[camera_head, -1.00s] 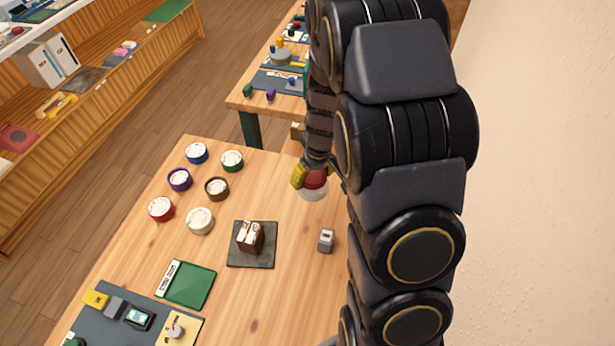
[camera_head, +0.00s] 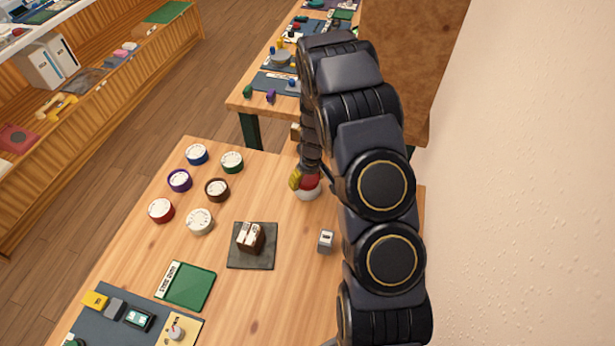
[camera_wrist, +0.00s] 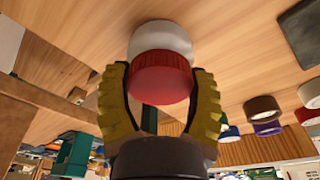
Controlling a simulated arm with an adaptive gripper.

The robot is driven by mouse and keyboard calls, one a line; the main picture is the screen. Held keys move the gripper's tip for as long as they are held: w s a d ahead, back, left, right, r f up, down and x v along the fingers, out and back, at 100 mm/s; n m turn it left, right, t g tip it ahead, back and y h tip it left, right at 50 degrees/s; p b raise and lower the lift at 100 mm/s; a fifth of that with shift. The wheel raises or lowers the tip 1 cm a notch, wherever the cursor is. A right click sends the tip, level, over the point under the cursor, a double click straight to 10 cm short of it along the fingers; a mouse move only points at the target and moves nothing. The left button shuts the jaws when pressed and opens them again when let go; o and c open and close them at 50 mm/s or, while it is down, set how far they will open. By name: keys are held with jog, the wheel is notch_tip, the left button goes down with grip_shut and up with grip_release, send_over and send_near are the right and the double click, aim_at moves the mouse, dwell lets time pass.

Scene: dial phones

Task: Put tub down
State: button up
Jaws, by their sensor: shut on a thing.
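The tub, with a red lid (camera_wrist: 160,78) and a white body (camera_wrist: 160,38), is between the yellow ribbed fingers of my gripper (camera_wrist: 161,68) in the wrist view. The fingers are shut on the red part from both sides. In the head view the tub (camera_head: 308,192) is over the right part of the wooden table, near its back edge. One yellow finger of my gripper (camera_head: 307,179) shows at its left; my arm hides part of the rest. I cannot tell whether the tub's base touches the tabletop.
Several round containers with white tops, such as a brown one (camera_head: 217,189) and a white one (camera_head: 199,221), stand to the left. A dark square mat (camera_head: 264,259) bears a brown block. A small grey object (camera_head: 326,240) is nearer. Bare wood surrounds the tub.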

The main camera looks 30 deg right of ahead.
aim_at(311, 181)
jog(key=o, duration=1.1)
jog(key=s+a+r, duration=0.3)
jog(key=r, duration=0.6)
jog(key=s+a+r, duration=0.3)
jog(key=r, duration=0.6)
jog(key=s+a+r+g, duration=0.1)
jog(key=s+a+r, duration=0.2)
jog(key=s, duration=0.4)
jog(key=s+a+r+g, duration=0.1)
jog(key=s+a+r, duration=0.2)
jog(key=s, duration=0.5)
jog(key=s+a+r+g, duration=0.1)
jog(key=s+a+r, duration=0.2)
jog(key=s, duration=0.5)
jog(key=shift+s+a+r, duration=0.1)
jog(key=shift+s+r, duration=0.05)
